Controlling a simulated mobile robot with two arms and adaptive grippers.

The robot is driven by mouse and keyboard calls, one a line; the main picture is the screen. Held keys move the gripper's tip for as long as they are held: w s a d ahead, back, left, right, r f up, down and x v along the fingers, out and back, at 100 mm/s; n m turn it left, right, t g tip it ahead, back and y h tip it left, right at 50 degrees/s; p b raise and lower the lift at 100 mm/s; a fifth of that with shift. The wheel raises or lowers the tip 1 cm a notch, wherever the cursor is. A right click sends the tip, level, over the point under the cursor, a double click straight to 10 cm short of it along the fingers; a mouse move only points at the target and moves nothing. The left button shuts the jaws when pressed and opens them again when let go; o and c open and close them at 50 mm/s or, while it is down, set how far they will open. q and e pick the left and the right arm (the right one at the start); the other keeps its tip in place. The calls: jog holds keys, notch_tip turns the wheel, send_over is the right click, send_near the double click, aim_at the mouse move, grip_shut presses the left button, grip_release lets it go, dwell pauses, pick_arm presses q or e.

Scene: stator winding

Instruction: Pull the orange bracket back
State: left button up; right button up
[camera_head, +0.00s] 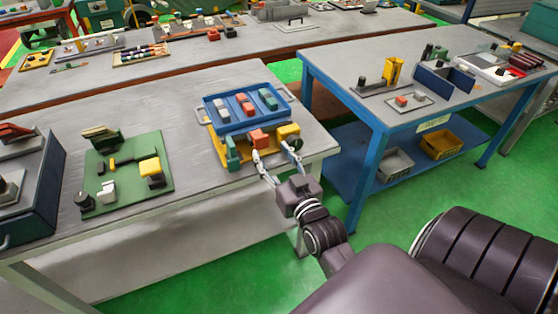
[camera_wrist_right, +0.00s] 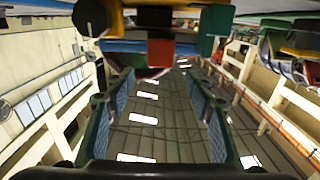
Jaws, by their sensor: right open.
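An orange-red block (camera_head: 258,138), which looks like the orange bracket, sits at the front of a yellow and green fixture (camera_head: 232,152) near the table's front right edge. A yellow block (camera_head: 288,131) is to its right. My right gripper (camera_head: 274,152) is open in front of the fixture, its left finger near the orange-red block and its right finger near the yellow block. In the right wrist view, a red-orange block (camera_wrist_right: 160,50) shows ahead of the gap between the spread fingers (camera_wrist_right: 159,82), with nothing gripped. My left gripper is out of view.
A blue tray (camera_head: 218,126) with grey, red and green parts stands just behind the fixture. A green board (camera_head: 125,192) with several parts lies to the left. The grey tabletop between them is clear. A blue-legged table (camera_head: 352,108) stands to the right.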

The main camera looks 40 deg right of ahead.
jog(key=shift+v, duration=2.2)
